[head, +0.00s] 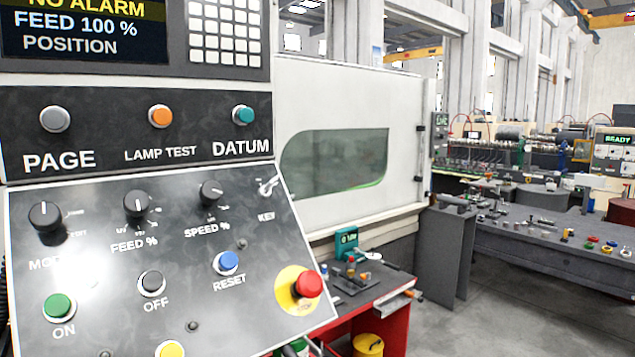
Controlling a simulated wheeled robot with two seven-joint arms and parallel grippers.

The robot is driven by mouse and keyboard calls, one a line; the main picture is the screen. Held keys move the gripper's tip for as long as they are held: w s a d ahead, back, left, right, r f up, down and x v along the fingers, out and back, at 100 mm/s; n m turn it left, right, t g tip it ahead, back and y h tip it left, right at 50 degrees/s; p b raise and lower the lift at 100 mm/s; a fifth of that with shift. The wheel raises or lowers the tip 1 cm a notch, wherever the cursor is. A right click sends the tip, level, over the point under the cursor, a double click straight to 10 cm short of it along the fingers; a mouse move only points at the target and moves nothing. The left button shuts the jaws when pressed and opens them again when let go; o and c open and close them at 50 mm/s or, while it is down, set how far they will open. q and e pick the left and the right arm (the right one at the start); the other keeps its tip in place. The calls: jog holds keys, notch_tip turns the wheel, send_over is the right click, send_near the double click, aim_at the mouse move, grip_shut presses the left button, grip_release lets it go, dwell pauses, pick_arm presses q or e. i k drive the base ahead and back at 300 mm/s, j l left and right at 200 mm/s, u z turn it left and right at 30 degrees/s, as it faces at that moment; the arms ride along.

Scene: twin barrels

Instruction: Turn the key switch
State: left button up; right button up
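The key switch (268,185) is a small silver key in a lock at the upper right corner of the sloped control panel (115,285), just above the label "KEY". Its bow points up and to the right. It is small in the picture, so its exact angle is hard to read. Neither of my grippers is in view, and nothing covers the key.
Left of the key are the SPEED % knob (211,193), the FEED % knob (138,204) and another black knob (45,217). Below it are the blue RESET button (227,263) and the red stop button (308,284). A red tool cart (392,325) stands right of the panel.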

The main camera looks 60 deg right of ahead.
aim_at(267, 188)
jog(key=z, duration=1.8)
